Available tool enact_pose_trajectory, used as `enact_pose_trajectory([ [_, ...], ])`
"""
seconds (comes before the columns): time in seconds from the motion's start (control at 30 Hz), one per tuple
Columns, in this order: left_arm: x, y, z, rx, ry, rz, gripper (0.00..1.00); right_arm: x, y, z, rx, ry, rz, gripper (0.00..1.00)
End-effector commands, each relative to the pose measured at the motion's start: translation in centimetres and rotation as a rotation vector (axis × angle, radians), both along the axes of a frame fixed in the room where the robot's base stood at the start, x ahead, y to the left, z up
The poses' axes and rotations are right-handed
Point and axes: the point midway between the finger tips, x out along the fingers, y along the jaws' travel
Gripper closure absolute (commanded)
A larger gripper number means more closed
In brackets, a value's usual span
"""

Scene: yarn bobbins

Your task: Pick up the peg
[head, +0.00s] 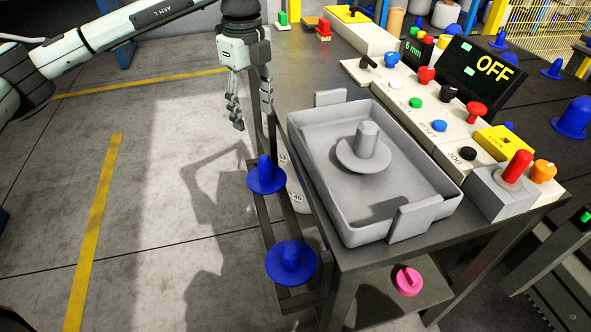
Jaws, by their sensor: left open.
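A grey peg (363,149) with a round flange stands upright in a grey tray (330,222) on the table. Blue pegs of similar shape stand on a low dark rack left of the table, one farther back (266,175) and one nearer (291,262). A pink peg (408,281) is on the lower shelf. My left gripper (252,112) points down beside the table's left edge, beyond the farther blue peg and left of the tray. Its fingers are apart with nothing between them. My right gripper is out of view.
A control panel (425,120) with coloured knobs, a display (484,75) reading OFF and a red-handled lever (517,167) line the tray's right side. More blue pegs (574,118) stand on the dark surface at right. The floor at left is clear.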

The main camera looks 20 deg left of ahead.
Motion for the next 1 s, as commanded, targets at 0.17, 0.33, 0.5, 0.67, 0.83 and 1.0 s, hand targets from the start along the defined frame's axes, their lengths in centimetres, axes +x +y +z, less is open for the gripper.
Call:
enact_pose_trajectory([
  [0.17,0.1,-0.1,-0.9,0.001,0.002,0.167,0.44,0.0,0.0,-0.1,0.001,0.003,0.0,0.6],
  [0.33,0.1,-0.1,-3.0,0.003,0.004,0.188,0.44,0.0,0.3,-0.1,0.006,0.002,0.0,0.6],
  [0.5,0.1,-0.1,-6.7,0.003,0.004,0.186,0.44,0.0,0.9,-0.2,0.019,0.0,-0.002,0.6],
  [0.67,0.1,-0.1,-9.6,0.001,0.003,0.186,0.44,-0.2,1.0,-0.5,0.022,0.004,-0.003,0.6],
  [0.83,0.1,-0.1,-11.2,0.002,0.001,0.184,0.44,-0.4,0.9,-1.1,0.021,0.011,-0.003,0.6],
  [1.0,0.1,-0.1,-12.7,0.001,0.004,0.185,0.44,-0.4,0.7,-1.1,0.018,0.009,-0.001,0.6],
])
